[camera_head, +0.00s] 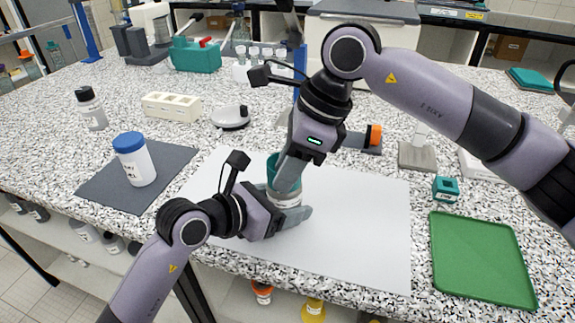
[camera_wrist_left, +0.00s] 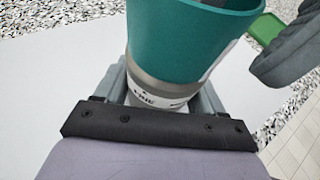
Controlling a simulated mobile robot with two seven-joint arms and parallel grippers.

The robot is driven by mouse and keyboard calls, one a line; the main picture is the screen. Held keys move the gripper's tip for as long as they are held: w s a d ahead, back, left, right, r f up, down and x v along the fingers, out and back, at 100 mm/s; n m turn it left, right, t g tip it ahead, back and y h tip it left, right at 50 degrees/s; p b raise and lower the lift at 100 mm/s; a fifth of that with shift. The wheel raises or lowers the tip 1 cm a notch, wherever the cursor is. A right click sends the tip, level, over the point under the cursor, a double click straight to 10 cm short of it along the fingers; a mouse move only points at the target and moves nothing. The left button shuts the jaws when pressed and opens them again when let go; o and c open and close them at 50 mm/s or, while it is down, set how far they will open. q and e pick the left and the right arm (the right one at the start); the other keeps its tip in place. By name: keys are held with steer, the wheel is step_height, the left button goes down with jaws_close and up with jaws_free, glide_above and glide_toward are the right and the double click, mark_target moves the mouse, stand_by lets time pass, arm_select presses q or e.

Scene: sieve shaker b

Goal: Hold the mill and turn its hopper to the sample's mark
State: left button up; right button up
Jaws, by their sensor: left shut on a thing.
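The mill has a teal hopper (camera_head: 273,172) above a grey-and-white body (camera_head: 285,199). It stands upright on the white sheet. In the left wrist view the hopper (camera_wrist_left: 185,40) is large, and dark lettering shows on the body (camera_wrist_left: 150,96). My left gripper (camera_head: 289,214) is shut around the body. My right gripper (camera_head: 288,172) reaches down to the hopper from above and partly hides it. In the left wrist view one of its fingers shows beside the hopper, with a visible gap. The sample jar (camera_head: 138,166), white with a blue lid, has a label too small to read.
The jar stands on a dark mat (camera_head: 104,186) at the left. A green tray (camera_head: 481,258) and a small teal block (camera_head: 446,188) are at the right. The white sheet (camera_head: 370,225) is clear right of the mill.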

steer(key=shift+c, duration=0.2)
jaws_close()
steer(key=shift+s, duration=0.1)
steer(key=n, duration=0.2)
steer(key=n+g, duration=0.1)
steer(key=n, duration=0.1)
steer(key=d+n+g, duration=0.1)
steer(key=n, duration=0.1)
steer(key=shift+w+h, duration=0.3)
steer(key=n, duration=0.2)
steer(key=n+g+h, duration=0.1)
steer(key=n, duration=0.1)
steer(key=w+d+n+g, duration=0.1)
steer(key=n, duration=0.1)
steer(key=shift+w+h, duration=0.1)
steer(key=shift+h, duration=0.2)
steer(key=shift+o, duration=0.2)
jaws_free()
